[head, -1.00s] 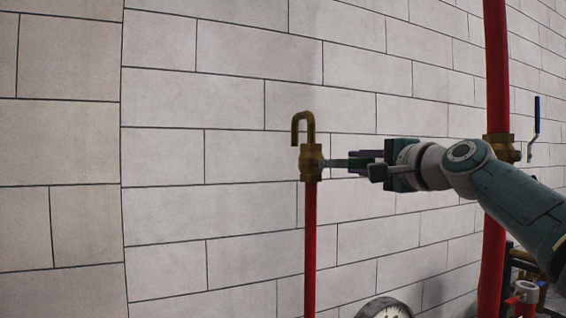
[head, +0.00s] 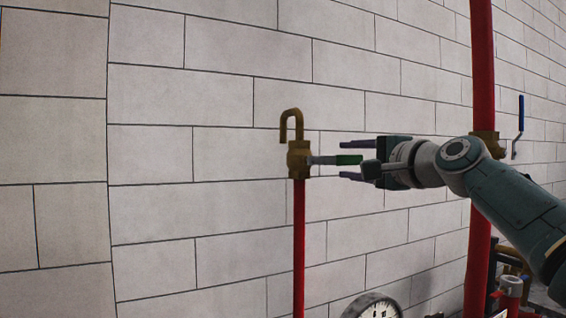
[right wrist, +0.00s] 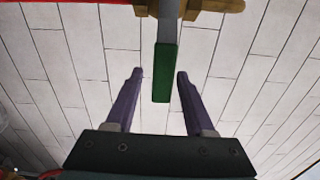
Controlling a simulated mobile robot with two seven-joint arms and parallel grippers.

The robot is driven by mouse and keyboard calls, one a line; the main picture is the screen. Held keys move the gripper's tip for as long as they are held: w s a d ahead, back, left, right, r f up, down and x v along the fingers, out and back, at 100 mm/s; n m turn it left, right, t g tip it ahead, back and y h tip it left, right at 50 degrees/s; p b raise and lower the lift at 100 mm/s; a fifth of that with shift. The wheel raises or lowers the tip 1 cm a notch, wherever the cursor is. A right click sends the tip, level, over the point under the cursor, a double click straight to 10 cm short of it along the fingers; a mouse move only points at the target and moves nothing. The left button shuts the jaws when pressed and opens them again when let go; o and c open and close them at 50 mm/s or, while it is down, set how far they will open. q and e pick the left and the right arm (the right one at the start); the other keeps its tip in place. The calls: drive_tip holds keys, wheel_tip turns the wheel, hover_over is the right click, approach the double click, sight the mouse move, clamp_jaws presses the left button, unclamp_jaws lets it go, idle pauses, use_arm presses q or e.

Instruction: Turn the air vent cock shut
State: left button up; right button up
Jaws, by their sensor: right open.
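The air vent cock (head: 299,160) is a brass valve with a hooked outlet on top of a thin red pipe. Its lever (head: 326,160) points right, about level, and ends in a green grip (head: 349,160). My right gripper (head: 345,161) is open, with one finger above the grip and one below it. In the right wrist view the green grip (right wrist: 160,75) sits between the two purple fingers (right wrist: 160,74), with a gap visible on each side. The brass body (right wrist: 190,8) is at the top edge of that view. My left gripper is not in view.
A thick red pipe (head: 481,60) with a blue-handled valve (head: 520,125) stands at the right, behind my right arm. A round gauge (head: 374,308) is at the bottom. Other pipework is low at the right. The pale block wall left of the cock is clear.

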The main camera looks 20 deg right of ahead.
drive_tip(key=s+b, duration=0.2)
drive_tip(key=s, duration=0.6)
drive_tip(key=shift+s+d+b, duration=0.35)
drive_tip(key=shift+s+b, duration=0.05)
